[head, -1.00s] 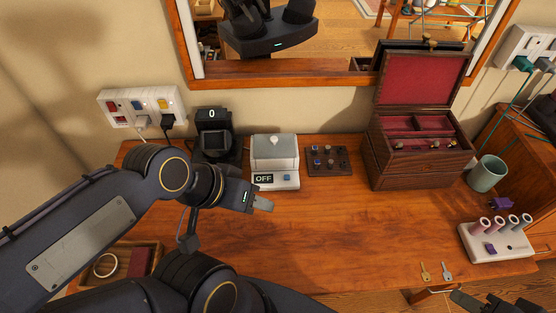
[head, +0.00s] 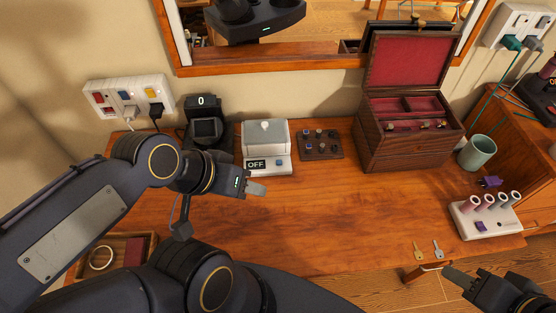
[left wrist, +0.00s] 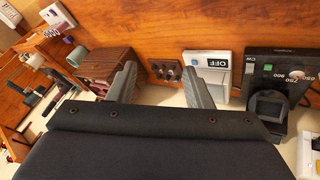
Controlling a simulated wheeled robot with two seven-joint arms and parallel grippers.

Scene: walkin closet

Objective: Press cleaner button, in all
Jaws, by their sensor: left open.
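The cleaner (head: 265,139) is a white box with a grey lid and a small knob on top. Its front display (head: 256,164) reads OFF, and a small blue button (head: 282,162) sits right of it. The cleaner also shows in the left wrist view (left wrist: 206,58), beyond the fingers. My left gripper (head: 257,189) is in front of the cleaner, apart from it, and empty. In the left wrist view its two fingers (left wrist: 160,84) are spread. My right gripper (head: 455,278) is at the lower right, past the table's front edge; its jaw opening is unclear.
A dark device reading 0 (head: 203,128) stands left of the cleaner, a dark tray with small rings (head: 320,146) to its right. An open jewellery box (head: 400,150), a cup (head: 477,153), a roller stand (head: 487,217) and two keys (head: 428,249) are further right. The table middle is clear.

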